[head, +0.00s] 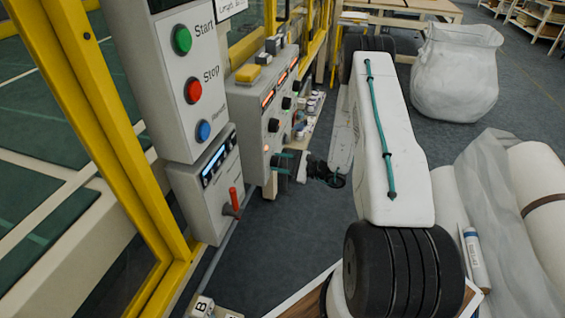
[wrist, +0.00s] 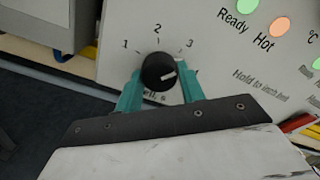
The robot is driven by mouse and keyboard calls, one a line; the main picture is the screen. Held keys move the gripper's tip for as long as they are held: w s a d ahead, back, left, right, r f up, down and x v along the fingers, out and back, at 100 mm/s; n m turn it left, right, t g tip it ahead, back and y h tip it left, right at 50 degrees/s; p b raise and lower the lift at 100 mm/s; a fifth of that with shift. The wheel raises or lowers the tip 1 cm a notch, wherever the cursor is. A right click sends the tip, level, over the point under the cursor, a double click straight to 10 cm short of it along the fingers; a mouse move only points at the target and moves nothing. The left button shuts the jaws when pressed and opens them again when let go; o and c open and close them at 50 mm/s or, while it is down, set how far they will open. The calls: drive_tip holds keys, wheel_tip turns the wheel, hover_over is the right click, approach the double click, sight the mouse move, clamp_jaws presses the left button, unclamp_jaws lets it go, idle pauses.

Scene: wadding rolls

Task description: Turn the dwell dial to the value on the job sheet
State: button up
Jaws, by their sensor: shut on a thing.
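The dwell dial (wrist: 158,72) is a round black knob on a pale panel. The numbers 1, 2 and 3 run around it from left to right, and a partly covered label ending in "s" is below. Its white mark points right, a little below the direction of 3. My gripper (wrist: 160,88) has its teal fingers on either side of the knob, shut on it. The right finger hides the panel just past 3. In the head view my gripper (head: 279,162) reaches the lower front of the grey control box (head: 245,128). No job sheet is readable.
Ready and Hot lamps (wrist: 281,27) sit right of the dial. A nearer panel (head: 185,95) carries Start, Stop and blue buttons, with a red-handled lever (head: 234,200) below. Yellow frame posts (head: 105,130) stand left. A white sack (head: 457,72) and wadding rolls (head: 540,185) are right.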

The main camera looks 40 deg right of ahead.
drive_tip(key=shift+w+d+r+n, duration=0.1)
drive_tip(key=shift+w+r+n, duration=0.05)
drive_tip(key=shift+n, duration=1.15)
drive_tip(key=o, duration=1)
drive_tip(key=shift+c, duration=0.2)
drive_tip(key=v, duration=0.8)
